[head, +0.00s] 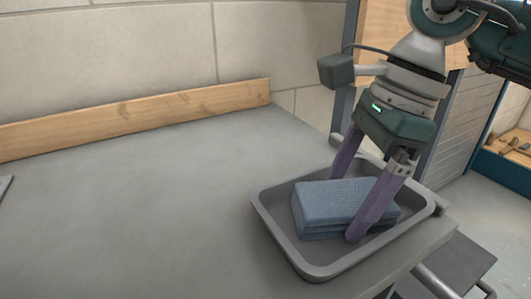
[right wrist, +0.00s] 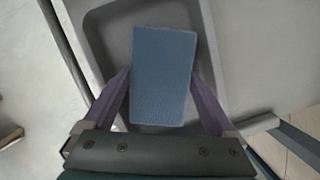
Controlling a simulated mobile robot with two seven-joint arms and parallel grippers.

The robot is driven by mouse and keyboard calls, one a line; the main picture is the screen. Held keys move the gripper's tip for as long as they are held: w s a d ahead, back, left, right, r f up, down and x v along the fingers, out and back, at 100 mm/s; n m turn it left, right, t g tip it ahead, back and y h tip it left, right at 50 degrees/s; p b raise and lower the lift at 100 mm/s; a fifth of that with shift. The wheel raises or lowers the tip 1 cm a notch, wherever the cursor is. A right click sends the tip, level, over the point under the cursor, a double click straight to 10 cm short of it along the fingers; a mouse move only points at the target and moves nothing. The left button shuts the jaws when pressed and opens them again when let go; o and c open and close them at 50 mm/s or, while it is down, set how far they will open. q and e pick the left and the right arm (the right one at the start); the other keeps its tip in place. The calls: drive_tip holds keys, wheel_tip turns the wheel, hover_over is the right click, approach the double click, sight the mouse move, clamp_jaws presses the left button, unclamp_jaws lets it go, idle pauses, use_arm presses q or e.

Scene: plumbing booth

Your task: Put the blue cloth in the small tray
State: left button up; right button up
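The blue cloth (head: 335,201) is a folded, layered block inside the small grey tray (head: 288,256). In the right wrist view the cloth (right wrist: 163,75) lies between my right gripper's purple fingers (right wrist: 161,76), with a fingertip against each long side. In the head view the right gripper (head: 347,208) points down into the tray, one finger in front of the cloth and one behind it. The cloth is low in the tray; whether its underside rests fully on the floor is hidden. The tray also shows in the right wrist view (right wrist: 97,38). My left gripper is out of view.
The tray stands at the right front corner of the grey table (head: 140,210), close to its edge. The table left of the tray is mostly clear. A wooden board (head: 140,118) runs along the back wall. A blue-edged bin (head: 503,168) is at the far right.

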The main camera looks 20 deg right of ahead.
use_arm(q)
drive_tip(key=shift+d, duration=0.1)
use_arm(e)
drive_tip(key=shift+o, duration=0.5)
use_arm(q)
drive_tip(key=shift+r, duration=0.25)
use_arm(e)
drive_tip(key=shift+d+r, duration=0.1)
drive_tip(key=shift+r, duration=0.35)
use_arm(q)
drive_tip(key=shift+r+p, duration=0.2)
drive_tip(key=shift+p, duration=0.2)
use_arm(e)
drive_tip(key=v, duration=1.1)
drive_tip(key=shift+r, duration=0.25)
drive_tip(key=shift+d, duration=0.1)
